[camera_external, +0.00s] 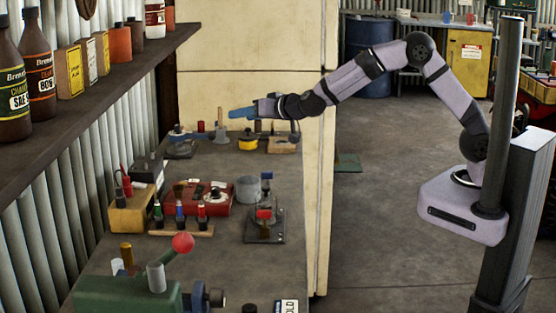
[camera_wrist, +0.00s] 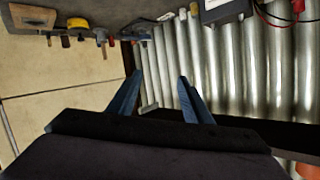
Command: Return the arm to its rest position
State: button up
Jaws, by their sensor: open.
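My gripper (camera_external: 240,113) is at the end of my outstretched arm, above the far part of the workbench (camera_external: 218,262). In the wrist view my gripper (camera_wrist: 158,88) shows two blue fingers spread apart with nothing between them. The corrugated metal wall lies beyond the fingers there. In the external view the fingers look like one blue shape from the side, close to an upright wooden handle (camera_external: 220,122) on the bench. I cannot tell whether they touch.
A yellow round item (camera_external: 248,143) and a wooden block (camera_external: 283,144) sit near my gripper. A red tray (camera_external: 190,199) and a green machine (camera_external: 128,296) stand nearer on the bench. A shelf (camera_external: 110,62) with bottles runs along the left wall. Open floor (camera_external: 390,210) lies right of the bench.

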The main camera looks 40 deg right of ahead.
jog(key=s+d+f+n+g+y, duration=0.1)
jog(key=s+d+f+n+g, duration=0.1)
jog(key=s+d+f+g, duration=0.45)
jog(key=s+d+f+n+g+y, duration=0.15)
jog(key=s+d+f, duration=0.25)
jog(key=s+d, duration=0.55)
jog(key=s+d+f+g+h, duration=0.2)
jog(key=s+d+g, duration=0.1)
jog(key=s+d, duration=0.4)
jog(key=s+d+f+m+g+h, duration=0.1)
jog(key=s+d+f+g, duration=0.2)
jog(key=s+d, duration=0.4)
jog(key=s, duration=0.6)
jog(key=shift+s+f+h, duration=0.2)
jog(key=shift+s+h, duration=0.15)
